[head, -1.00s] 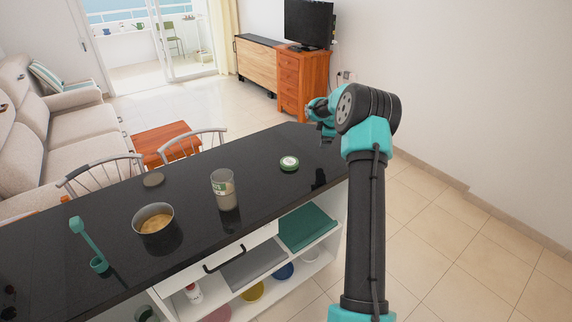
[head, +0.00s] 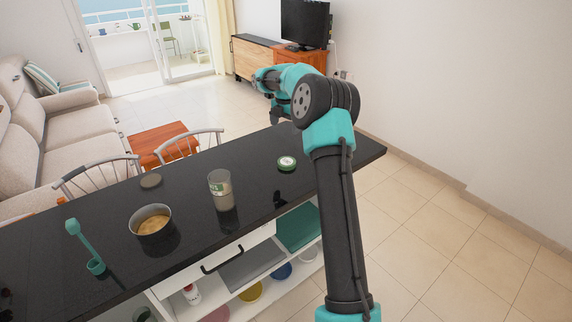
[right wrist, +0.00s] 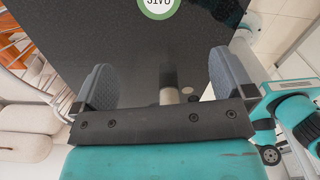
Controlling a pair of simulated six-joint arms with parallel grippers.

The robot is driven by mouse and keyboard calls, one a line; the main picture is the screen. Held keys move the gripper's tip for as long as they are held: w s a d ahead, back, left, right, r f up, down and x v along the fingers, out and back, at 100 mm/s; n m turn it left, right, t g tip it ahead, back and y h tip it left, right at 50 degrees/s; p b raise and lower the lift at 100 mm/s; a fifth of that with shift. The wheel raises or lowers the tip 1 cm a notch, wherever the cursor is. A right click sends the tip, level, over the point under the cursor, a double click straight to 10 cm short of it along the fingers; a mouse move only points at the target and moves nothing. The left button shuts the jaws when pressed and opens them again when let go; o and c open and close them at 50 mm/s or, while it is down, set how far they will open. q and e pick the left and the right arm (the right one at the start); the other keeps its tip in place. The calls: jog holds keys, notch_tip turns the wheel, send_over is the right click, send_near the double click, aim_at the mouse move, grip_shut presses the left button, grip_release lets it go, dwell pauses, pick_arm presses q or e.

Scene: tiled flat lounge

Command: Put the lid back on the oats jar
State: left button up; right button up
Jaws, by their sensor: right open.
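The round lid (head: 286,163), green-rimmed with a white centre, lies flat on the dark counter to the right of the jar. In the right wrist view the lid (right wrist: 158,4) is cut off by the top edge and its lettering appears upside down. The clear oats jar (head: 220,189) stands upright and open, with pale contents. It shows small and partly hidden between the fingers in the right wrist view (right wrist: 170,95). My right gripper (head: 278,117) is open and empty, above the counter's far edge and beyond the lid. My left gripper is not in view.
Chairs (head: 180,148) stand along the far edge. Counter around the lid is clear.

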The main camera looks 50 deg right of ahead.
jog(key=shift+f, duration=0.1)
send_over(286, 162)
notch_tip(286, 162, down, 12)
jog(key=shift+w+a, duration=0.1)
jog(key=shift+a, duration=0.05)
dwell(0.4)
jog(key=shift+f, duration=0.1)
jog(key=shift+f, duration=2.5)
jog(key=shift+c, duration=0.4)
jog(key=c, duration=0.7)
jog(key=shift+r, duration=0.15)
